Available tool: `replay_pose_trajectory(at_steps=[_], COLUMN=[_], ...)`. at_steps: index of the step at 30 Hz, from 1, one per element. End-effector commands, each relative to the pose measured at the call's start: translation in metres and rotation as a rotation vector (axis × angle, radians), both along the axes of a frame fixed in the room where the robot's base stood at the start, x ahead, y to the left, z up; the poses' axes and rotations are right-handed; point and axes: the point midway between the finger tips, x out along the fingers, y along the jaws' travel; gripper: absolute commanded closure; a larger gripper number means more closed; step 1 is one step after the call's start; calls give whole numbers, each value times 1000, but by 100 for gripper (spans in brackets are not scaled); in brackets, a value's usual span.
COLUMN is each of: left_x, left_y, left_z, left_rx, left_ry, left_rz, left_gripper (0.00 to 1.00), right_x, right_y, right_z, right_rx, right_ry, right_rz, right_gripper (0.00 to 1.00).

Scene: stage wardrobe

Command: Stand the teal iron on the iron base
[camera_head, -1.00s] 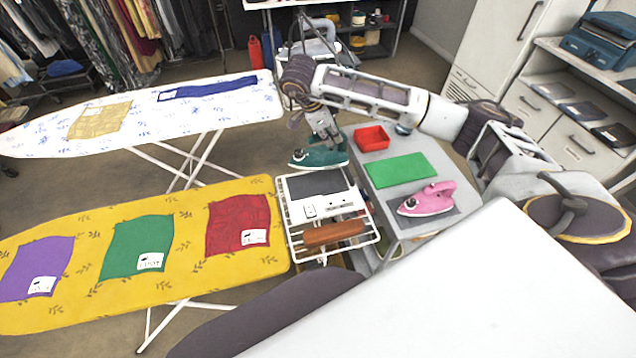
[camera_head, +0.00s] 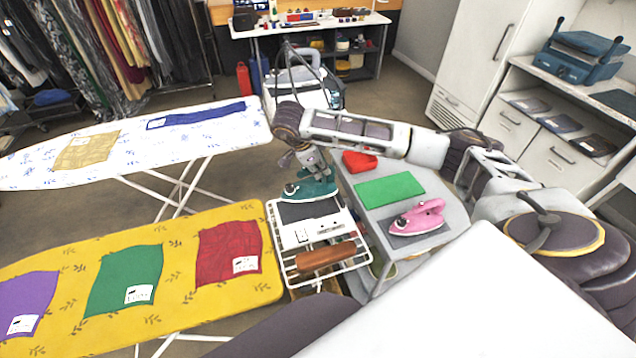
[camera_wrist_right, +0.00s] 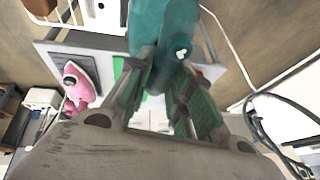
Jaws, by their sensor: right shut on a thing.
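The teal iron (camera_head: 312,191) hangs from my right gripper (camera_head: 314,172), its soleplate turned down. The gripper is shut on its handle. In the right wrist view the teal iron (camera_wrist_right: 165,28) sits between the fingers (camera_wrist_right: 170,72). The iron base, a dark pad (camera_head: 300,213) on a white wire rack (camera_head: 278,250), lies just below and in front of the iron. The iron overlaps the pad's far part in the head view; I cannot tell whether they touch. My left gripper is not in view.
A grey table (camera_head: 372,238) right of the rack holds a red tray (camera_head: 360,161), a green mat (camera_head: 390,189) and a pink iron (camera_head: 418,217). A brown roll (camera_head: 326,258) lies on the rack. A yellow ironing board (camera_head: 180,270) is close on the left.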

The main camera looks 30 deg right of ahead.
Motion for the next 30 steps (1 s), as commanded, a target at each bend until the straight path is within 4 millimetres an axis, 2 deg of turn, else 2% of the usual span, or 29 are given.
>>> replay_pose_trajectory(at_steps=[6, 20, 30], left_x=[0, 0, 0], left_y=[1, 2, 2], left_z=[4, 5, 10], left_rx=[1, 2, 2], left_ry=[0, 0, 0], left_rz=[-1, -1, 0], left_gripper=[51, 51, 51], right_x=[0, 0, 0], right_y=[0, 0, 0], right_z=[-21, -26, -56], right_rx=[0, 0, 1], right_ry=[-1, 0, -1], right_rz=[-1, -1, -1], right_gripper=[100, 100, 100])
